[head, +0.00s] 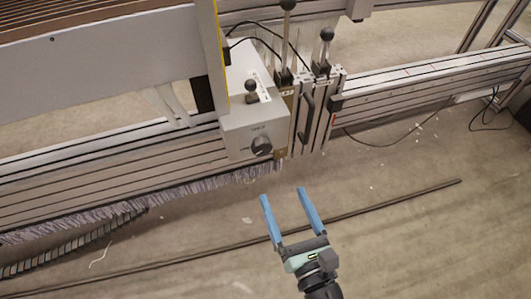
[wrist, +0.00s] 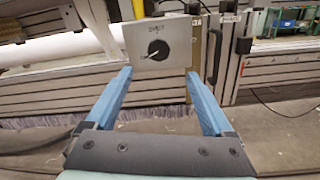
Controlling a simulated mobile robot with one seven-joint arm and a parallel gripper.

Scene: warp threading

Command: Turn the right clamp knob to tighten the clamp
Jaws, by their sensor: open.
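A black round knob (head: 262,146) sits on the front face of a light grey box (head: 240,132) on the machine rail. In the wrist view the knob (wrist: 158,50) shows face-on near the top, with a light pointer line toward the lower left. The small lettering above it is too blurred to read. My gripper (head: 284,195) has two blue fingers, spread open and empty, in front of and below the box. In the wrist view the gripper's fingertips (wrist: 158,74) lie apart below the knob, touching nothing.
Black ball-topped levers (head: 326,34) and a vertical handle (head: 306,118) stand right of the box. A brush strip (head: 200,186) runs along the rail's lower edge. A long dark bar (head: 400,202) lies on the floor. The space around my gripper is free.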

